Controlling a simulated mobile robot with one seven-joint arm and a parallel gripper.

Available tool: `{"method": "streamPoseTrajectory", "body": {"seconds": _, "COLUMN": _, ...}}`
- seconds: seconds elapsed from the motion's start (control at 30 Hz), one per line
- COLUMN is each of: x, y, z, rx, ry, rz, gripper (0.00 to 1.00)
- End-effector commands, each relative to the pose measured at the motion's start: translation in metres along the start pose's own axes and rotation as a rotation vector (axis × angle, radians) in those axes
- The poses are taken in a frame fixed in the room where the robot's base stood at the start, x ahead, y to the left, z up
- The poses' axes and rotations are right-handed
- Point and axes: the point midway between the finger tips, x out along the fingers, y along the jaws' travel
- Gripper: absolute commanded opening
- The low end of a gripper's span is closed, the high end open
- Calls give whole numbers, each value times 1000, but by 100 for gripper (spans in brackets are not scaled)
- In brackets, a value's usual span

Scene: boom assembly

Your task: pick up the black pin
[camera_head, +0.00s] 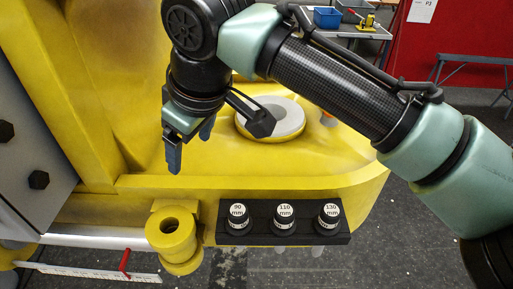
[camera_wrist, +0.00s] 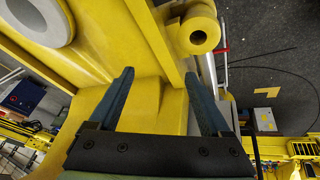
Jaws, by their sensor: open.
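My gripper (camera_head: 190,147) is open and empty, above the yellow structure, up and left of the holder in the head view. In the wrist view my gripper's fingers (camera_wrist: 158,76) are spread over a yellow surface with nothing between them. No pin shows in the wrist view.
A yellow ring-shaped boss (camera_head: 172,236) sits left of the holder; it also shows in the wrist view (camera_wrist: 198,38). A grey bolted plate (camera_head: 30,150) stands at left. A table (camera_head: 330,32) with bins is at the back.

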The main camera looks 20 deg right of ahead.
Motion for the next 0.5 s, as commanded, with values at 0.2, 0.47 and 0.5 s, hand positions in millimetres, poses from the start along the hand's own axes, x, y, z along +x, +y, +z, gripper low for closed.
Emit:
{"method": "streamPoseTrajectory", "body": {"seconds": 0.2, "x": -37, "y": 46, "z": 122, "rx": 248, "ry": -371, "rz": -66, "gripper": 82}}
{"method": "streamPoseTrajectory", "body": {"seconds": 0.47, "x": -21, "y": 44, "z": 157, "rx": 300, "ry": -438, "rz": -92, "gripper": 82}}
{"method": "streamPoseTrajectory", "body": {"seconds": 0.5, "x": -14, "y": 43, "z": 159, "rx": 300, "ry": -437, "rz": -91, "gripper": 82}}
